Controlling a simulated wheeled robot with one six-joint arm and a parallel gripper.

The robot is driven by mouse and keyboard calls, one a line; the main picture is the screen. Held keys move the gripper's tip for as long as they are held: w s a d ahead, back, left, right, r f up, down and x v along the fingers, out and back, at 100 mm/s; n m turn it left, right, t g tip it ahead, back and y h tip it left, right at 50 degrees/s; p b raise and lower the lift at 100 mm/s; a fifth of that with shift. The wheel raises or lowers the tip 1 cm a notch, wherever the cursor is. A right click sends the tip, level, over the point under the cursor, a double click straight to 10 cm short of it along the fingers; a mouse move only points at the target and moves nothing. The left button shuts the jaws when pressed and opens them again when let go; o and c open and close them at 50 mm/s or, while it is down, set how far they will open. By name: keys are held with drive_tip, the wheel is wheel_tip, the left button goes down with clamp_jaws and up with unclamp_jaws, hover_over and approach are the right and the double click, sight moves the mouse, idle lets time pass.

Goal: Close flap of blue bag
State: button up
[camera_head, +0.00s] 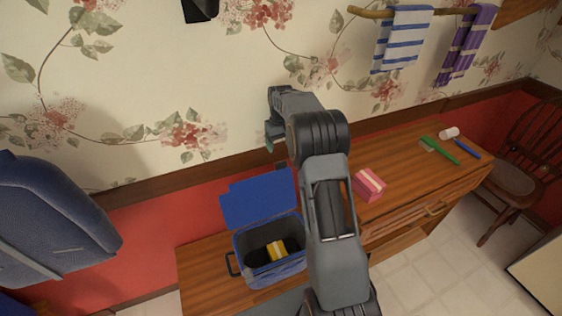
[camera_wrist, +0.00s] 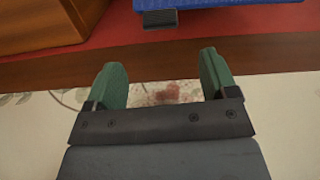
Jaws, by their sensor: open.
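The blue bag (camera_head: 272,267) stands on the wooden table in the head view, with its flap (camera_head: 259,198) raised and leaning back toward the wall. A yellow item (camera_head: 277,249) lies inside the bag. My gripper (camera_head: 272,141) is above and behind the flap, near the wall, apart from the bag. In the wrist view my gripper (camera_wrist: 165,82) has its two green fingers spread with nothing between them. A blue piece (camera_wrist: 245,4) at the top edge of that view looks like part of the flap, with a dark tab (camera_wrist: 160,18) beside it.
The wooden table (camera_head: 205,268) runs along the red lower wall. A pink box (camera_head: 368,185) sits right of my arm. A green brush (camera_head: 440,150), a blue-handled item (camera_head: 466,149) and a white roll (camera_head: 449,133) lie at the far right. Towels (camera_head: 402,40) hang above.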

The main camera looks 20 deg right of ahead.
sight(281, 163)
wheel_tip(281, 163, down, 9)
drive_tip(key=shift+f+p, duration=0.15)
drive_tip(key=shift+p, duration=0.25)
drive_tip(key=c, duration=1.3)
drive_tip(key=shift+s+d, duration=0.1)
